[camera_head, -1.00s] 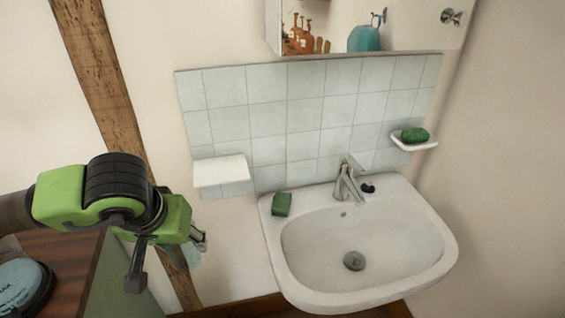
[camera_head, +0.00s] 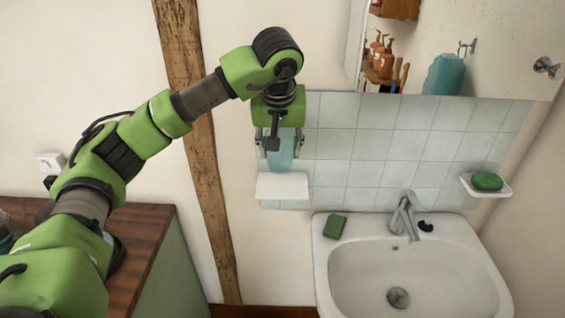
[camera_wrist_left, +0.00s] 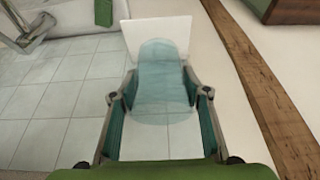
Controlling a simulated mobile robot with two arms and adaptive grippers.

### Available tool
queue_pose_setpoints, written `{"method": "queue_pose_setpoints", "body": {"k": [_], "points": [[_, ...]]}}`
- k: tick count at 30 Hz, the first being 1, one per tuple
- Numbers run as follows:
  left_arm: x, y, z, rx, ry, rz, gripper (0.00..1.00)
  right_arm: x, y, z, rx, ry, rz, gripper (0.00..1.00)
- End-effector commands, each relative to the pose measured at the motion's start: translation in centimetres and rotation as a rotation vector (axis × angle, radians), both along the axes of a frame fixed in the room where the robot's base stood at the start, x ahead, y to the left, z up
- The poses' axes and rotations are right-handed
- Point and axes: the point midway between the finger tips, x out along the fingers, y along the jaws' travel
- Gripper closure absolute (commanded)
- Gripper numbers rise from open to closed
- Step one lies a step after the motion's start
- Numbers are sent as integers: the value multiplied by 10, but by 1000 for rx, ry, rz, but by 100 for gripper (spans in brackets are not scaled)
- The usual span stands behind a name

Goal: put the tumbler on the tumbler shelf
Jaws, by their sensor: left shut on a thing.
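The tumbler (camera_head: 283,155) is translucent blue. My left gripper (camera_head: 281,142) is shut on it, with a finger on each side. In the left wrist view the tumbler (camera_wrist_left: 164,75) sits between the fingertips of the left gripper (camera_wrist_left: 160,97). The tumbler shelf (camera_head: 283,187) is a small white ledge on the tiled wall, left of the sink. In the head view the tumbler is just above the shelf. In the left wrist view the shelf (camera_wrist_left: 158,29) shows behind the tumbler. I cannot tell whether they touch. My right gripper is not in view.
The white sink (camera_head: 345,275) has a green block (camera_head: 335,226) on its left corner and a tap (camera_head: 404,216). A soap dish (camera_head: 486,190) with green soap is at right. A mirror cabinet (camera_head: 440,55) hangs above. A wooden cabinet top (camera_head: 150,230) is at left.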

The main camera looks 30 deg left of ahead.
Motion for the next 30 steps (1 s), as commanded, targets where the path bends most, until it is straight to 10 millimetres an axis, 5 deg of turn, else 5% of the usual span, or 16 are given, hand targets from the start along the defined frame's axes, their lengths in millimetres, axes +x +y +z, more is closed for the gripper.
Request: {"method": "queue_pose_setpoints", "body": {"k": [6, 15, 22, 30], "points": [[28, 11, -37, 0, 4, 1, 82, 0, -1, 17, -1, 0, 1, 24], [46, 18, -61, 0, 2, 0, 82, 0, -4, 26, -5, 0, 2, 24], [45, 17, -86, 1, 0, -2, 82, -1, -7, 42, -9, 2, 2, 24], [45, 17, -90, 0, -2, -1, 82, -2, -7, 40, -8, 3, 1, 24]]}}
